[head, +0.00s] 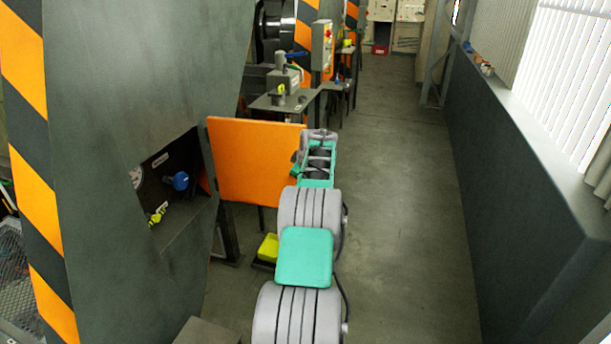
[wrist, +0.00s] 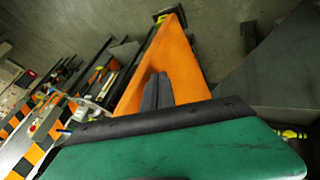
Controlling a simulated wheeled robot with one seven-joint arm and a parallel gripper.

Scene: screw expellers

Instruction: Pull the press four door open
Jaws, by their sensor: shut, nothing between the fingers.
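The orange press door (head: 255,160) stands swung out from the grey press housing (head: 120,80), leaving the opening beside it uncovered. Inside the opening are a blue knob (head: 179,181) and a yellow-handled part (head: 157,214). My arm reaches forward to the door's right edge, and its wrist hides part of that edge in the head view. In the wrist view, the two dark fingers of my gripper (wrist: 158,92) are together and empty, in front of the orange door (wrist: 165,60). I cannot tell whether they touch it.
A low grey wall (head: 520,190) with windows runs along the right. The grey floor aisle (head: 400,200) between it and the door is clear. A yellow box (head: 269,247) sits low below the door. Grey tables and more machines stand beyond the door.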

